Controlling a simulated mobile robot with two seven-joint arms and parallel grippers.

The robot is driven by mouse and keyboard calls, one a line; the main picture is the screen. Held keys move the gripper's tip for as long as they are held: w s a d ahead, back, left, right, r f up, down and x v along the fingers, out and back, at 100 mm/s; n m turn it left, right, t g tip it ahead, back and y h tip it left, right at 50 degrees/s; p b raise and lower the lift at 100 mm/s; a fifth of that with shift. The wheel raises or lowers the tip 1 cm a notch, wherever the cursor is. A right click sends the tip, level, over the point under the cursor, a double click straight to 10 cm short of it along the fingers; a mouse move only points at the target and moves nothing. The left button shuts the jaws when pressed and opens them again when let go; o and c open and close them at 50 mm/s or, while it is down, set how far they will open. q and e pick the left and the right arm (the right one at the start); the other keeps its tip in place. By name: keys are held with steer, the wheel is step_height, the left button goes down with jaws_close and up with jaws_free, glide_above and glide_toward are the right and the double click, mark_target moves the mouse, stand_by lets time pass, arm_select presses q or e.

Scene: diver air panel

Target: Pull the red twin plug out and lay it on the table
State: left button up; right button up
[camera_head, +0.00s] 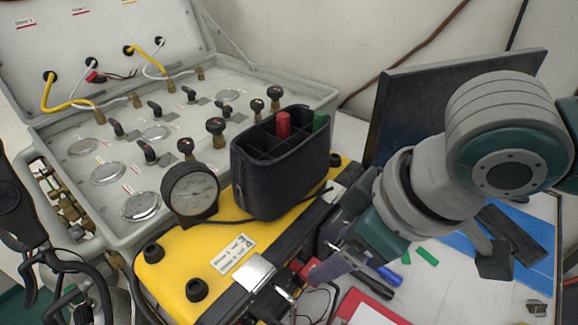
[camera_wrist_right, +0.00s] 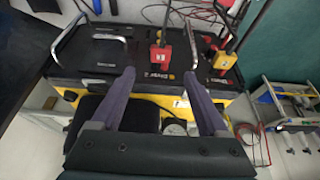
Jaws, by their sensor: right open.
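In the right wrist view a red plug (camera_wrist_right: 161,58) with a white label stands in the black front panel (camera_wrist_right: 100,58) of the yellow case. A second red plug (camera_wrist_right: 222,60) stands farther right on the same panel, with a yellow part beside it. I cannot tell for sure which is the twin plug. My right gripper (camera_wrist_right: 159,76) is open and empty, its two purple-grey fingers apart on either side of the first red plug's line. In the head view my right gripper (camera_head: 322,268) is beside a red plug (camera_head: 305,268) at the case's front edge, and partly hides the panel.
The yellow case (camera_head: 205,258) carries a round gauge (camera_head: 190,193) and a black bin (camera_head: 265,180) holding red and green items. A grey valve case (camera_head: 120,165) stands behind. The table's right side holds a blue mat (camera_head: 470,243), a dark tool and a red clipboard (camera_head: 365,305).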

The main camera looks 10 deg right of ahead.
steer(key=b+x, duration=0.1)
steer(key=x, duration=0.5)
steer(key=shift+w+a+f, duration=0.1)
steer(key=shift+w+f, duration=0.05)
steer(key=shift+f, duration=0.15)
steer(key=c, duration=0.9)
jaws_close()
steer(key=shift+o, duration=1.5)
jaws_free()
jaws_close()
steer(key=shift+r, duration=0.1)
